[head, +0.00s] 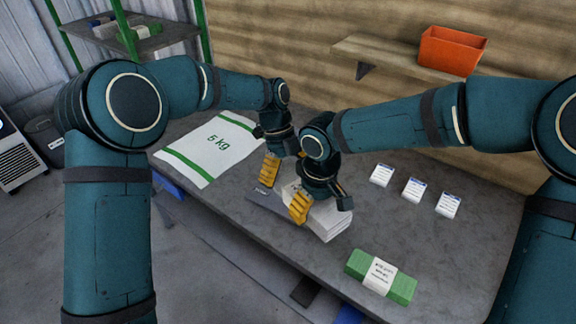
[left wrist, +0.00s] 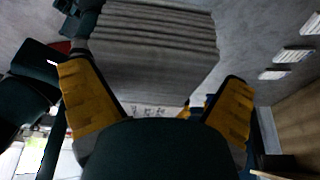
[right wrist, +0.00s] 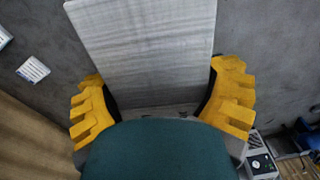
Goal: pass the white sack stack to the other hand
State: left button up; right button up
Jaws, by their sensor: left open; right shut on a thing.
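The white sack stack (head: 329,218) is over the front middle of the table, partly hidden by my grippers. My right gripper (head: 301,206) is shut on it; in the right wrist view the stack (right wrist: 148,45) runs between the yellow fingers (right wrist: 163,100). My left gripper (head: 268,169) is open at the stack's left end, just left of the right gripper. In the left wrist view the stack's layered edges (left wrist: 158,45) show ahead of and between the spread fingers (left wrist: 160,100). Whether the left fingers touch it, I cannot tell.
A flat white sack marked 5 kg (head: 212,146) lies at the table's left. A green banded bundle (head: 381,277) lies at the front right. Several small labels (head: 412,190) lie to the right. An orange bin (head: 451,51) stands on the wall shelf. A dark flat piece (head: 272,203) lies by the stack.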

pick_arm(q)
jog(key=shift+d, duration=0.1)
jog(key=c, duration=1.1)
pick_arm(e)
jog(key=shift+a, duration=0.1)
pick_arm(q)
jog(key=shift+r, duration=0.1)
jog(key=shift+c, duration=0.2)
pick_arm(e)
jog(key=o, duration=1.1)
jog(key=shift+r, duration=0.1)
notch_tip(320, 180, up, 12)
jog(key=shift+f, duration=0.1)
